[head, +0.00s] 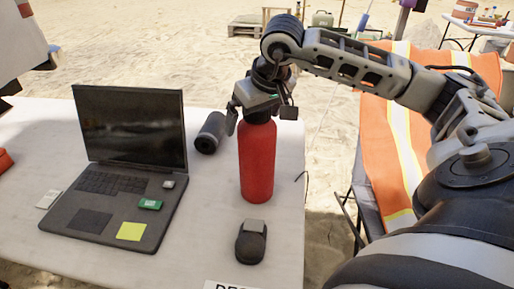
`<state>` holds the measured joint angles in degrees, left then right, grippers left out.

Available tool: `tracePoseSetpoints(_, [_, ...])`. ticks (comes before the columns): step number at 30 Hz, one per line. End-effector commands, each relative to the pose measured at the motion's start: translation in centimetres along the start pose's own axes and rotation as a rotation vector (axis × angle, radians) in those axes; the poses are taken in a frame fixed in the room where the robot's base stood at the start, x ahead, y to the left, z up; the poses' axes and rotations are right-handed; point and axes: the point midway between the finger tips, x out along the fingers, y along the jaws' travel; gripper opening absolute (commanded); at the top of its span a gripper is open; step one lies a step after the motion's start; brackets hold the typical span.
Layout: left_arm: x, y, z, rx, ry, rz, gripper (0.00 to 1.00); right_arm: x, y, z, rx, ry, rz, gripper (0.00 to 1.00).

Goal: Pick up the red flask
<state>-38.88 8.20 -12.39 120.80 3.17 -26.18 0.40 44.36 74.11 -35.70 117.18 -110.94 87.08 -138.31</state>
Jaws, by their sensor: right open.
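The red flask (257,162) stands upright on the white table, near its right edge. My right gripper (259,112) is above it, pointing down, with its jaws open. One finger hangs at the left of the flask's top, and the other part shows at the right. The flask's cap is mostly hidden behind the gripper. I cannot tell whether the fingers touch the flask. My left gripper is not in view.
An open laptop (128,184) stands left of the flask on the white table (200,262). A dark cylinder (211,132) lies behind and left of the flask. A black mouse-like object (251,243) lies in front. An orange-covered surface (383,150) is at the right.

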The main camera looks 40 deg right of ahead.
Motion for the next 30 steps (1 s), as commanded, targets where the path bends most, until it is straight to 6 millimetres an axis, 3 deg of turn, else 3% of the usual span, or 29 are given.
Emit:
tracePoseSetpoints(1, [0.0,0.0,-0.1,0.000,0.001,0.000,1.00,0.0,0.0,0.0,0.000,0.000,0.000,1.00])
tracePoseSetpoints(11, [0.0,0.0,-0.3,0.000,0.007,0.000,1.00,-0.1,0.0,0.0,0.000,0.001,-0.001,0.08])
tracePoseSetpoints(22, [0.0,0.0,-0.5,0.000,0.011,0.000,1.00,-0.6,0.0,-0.4,0.001,0.009,-0.002,0.07])
tracePoseSetpoints(30, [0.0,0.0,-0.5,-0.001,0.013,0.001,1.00,-2.7,-0.1,-1.3,0.001,0.012,-0.003,0.07])
